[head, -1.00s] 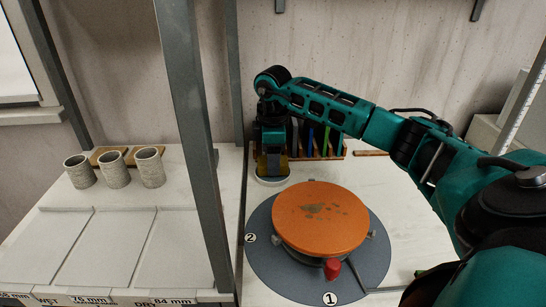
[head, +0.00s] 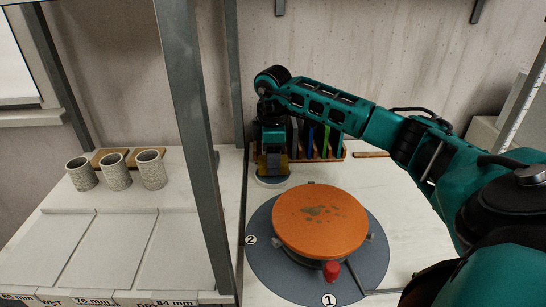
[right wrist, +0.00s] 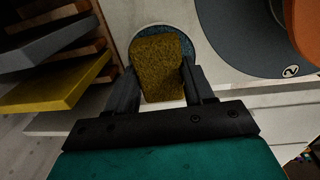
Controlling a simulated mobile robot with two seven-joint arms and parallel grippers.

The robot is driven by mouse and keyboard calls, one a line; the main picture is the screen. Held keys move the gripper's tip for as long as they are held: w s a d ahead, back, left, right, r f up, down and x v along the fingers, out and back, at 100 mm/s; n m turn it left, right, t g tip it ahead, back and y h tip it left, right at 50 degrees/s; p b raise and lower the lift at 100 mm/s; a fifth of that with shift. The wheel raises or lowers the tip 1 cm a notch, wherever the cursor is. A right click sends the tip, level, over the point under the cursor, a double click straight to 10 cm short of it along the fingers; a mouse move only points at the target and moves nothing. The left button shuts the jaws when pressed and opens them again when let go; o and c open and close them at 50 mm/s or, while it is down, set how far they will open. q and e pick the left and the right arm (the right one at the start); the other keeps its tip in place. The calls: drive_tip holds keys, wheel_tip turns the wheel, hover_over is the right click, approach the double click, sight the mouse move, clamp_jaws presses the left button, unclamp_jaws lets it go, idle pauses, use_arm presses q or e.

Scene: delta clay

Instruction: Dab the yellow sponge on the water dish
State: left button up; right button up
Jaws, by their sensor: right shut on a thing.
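My right gripper (head: 271,170) is above the round water dish (head: 272,182) behind the turntable. In the right wrist view, the right gripper (right wrist: 162,85) is shut on the yellow sponge (right wrist: 161,66). The sponge sits over the water dish (right wrist: 188,46), whose pale rim and blue inside show around it. I cannot tell whether the sponge touches the water. My left gripper is not in view.
An orange disc (head: 320,220) with grey-green smears sits on a grey round mat (head: 262,255) just in front of the dish. A rack (head: 344,152) with coloured tools stands behind. Several cups (head: 118,172) stand left, beyond a grey post (head: 190,110).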

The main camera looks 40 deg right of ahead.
wheel_tip(320, 180, up, 3)
drive_tip(key=shift+f+p, duration=0.1)
drive_tip(key=shift+p, duration=0.85)
wheel_tip(320, 180, up, 4)
drive_tip(key=p, duration=0.3)
drive_tip(key=shift+f, duration=0.25)
drive_tip(key=shift+f, duration=0.1)
